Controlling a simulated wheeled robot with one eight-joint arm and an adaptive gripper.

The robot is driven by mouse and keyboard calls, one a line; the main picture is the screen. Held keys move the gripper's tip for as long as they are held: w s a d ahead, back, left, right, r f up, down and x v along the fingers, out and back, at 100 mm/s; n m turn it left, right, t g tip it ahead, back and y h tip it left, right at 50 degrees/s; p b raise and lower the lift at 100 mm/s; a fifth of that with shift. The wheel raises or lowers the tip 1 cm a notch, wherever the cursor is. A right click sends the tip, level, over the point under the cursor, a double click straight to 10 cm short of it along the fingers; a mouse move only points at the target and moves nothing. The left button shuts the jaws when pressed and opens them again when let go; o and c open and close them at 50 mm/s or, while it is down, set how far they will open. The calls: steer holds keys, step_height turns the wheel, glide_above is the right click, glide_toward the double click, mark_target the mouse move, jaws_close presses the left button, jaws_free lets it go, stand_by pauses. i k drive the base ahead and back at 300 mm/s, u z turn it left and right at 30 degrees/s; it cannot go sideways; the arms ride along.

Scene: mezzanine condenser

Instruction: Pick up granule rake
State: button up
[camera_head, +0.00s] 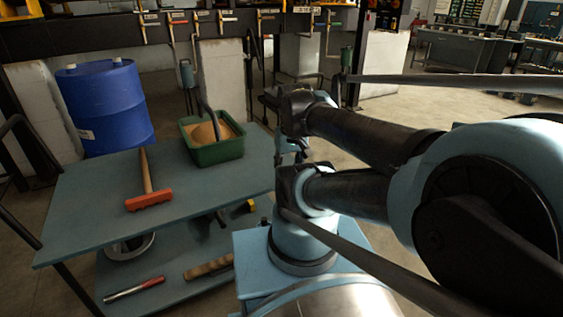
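No teeth can be made out. My arm fills the right side of the view and folds back to the right of the table. The arm's far end, near my gripper (289,150), is small, dark and partly hidden by my own links. It is apart from the rake, and its fingers cannot be made out.
A green tub (221,150) of tan granules with a dark curved handle stands at the table's back right. A blue drum (105,108) stands behind the table. A lower shelf holds a red-handled tool (135,289) and a wooden-handled one (208,267). Pipes and valves line the back.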

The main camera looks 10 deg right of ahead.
mark_target(150, 198)
steer(key=u, duration=1.25)
